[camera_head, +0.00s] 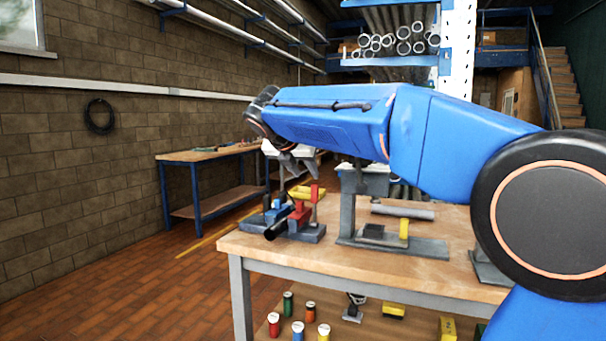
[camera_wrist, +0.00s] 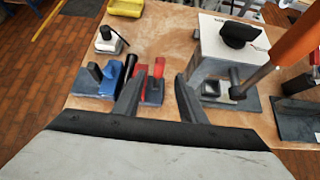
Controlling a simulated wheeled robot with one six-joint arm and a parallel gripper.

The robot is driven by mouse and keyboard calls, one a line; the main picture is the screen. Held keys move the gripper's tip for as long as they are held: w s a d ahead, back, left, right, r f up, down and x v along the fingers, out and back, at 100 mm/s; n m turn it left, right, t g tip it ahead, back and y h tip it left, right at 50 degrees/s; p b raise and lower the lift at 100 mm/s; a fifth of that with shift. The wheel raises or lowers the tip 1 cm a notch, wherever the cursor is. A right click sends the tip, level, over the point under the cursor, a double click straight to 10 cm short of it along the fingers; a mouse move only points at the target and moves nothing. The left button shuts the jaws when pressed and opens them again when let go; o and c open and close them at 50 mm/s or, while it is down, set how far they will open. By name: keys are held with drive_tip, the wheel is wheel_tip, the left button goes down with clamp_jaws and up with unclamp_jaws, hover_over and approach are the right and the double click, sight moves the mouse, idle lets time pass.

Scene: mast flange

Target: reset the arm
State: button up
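My blue arm stretches from the right side of the head view to above the left part of the workbench (camera_head: 330,262). My gripper (camera_head: 293,165) hangs at its end above the bench. In the wrist view, the two dark fingers of my gripper (camera_wrist: 161,84) stand apart with nothing held between them. The red tool (camera_wrist: 154,82) and the blue tool (camera_wrist: 112,78) lie below the fingers on the bench top. In the head view, the red tool (camera_head: 300,216) shows below and near the fingers. The fingertips are small and partly dark there.
A grey stand (camera_head: 352,210) rises on the bench just right of my gripper, with a pale plate (camera_wrist: 232,45) on top. A yellow tray (camera_wrist: 126,8) lies at the bench's far edge. Several small cans (camera_head: 298,330) stand on the lower shelf. The floor at left is clear.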

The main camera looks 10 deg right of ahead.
drive_tip(key=s+d+f+m+g+y, duration=0.15)
drive_tip(key=s+d+f+m, duration=0.25)
drive_tip(key=s+f+m, duration=0.5)
drive_tip(key=s+d+f+m+g+y, duration=0.15)
drive_tip(key=s+d+f+m, duration=0.35)
drive_tip(key=s, duration=0.8)
drive_tip(key=s+a+f+m+y, duration=0.1)
drive_tip(key=s+f+m+y, duration=0.2)
drive_tip(key=s+f+m, duration=1.1)
drive_tip(key=s+f, duration=0.5)
drive_tip(key=s, duration=0.1)
drive_tip(key=shift+s+a+m+g, duration=0.2)
drive_tip(key=shift+a+m+g, duration=0.1)
drive_tip(key=shift+a+m, duration=0.1)
drive_tip(key=shift+r, duration=0.15)
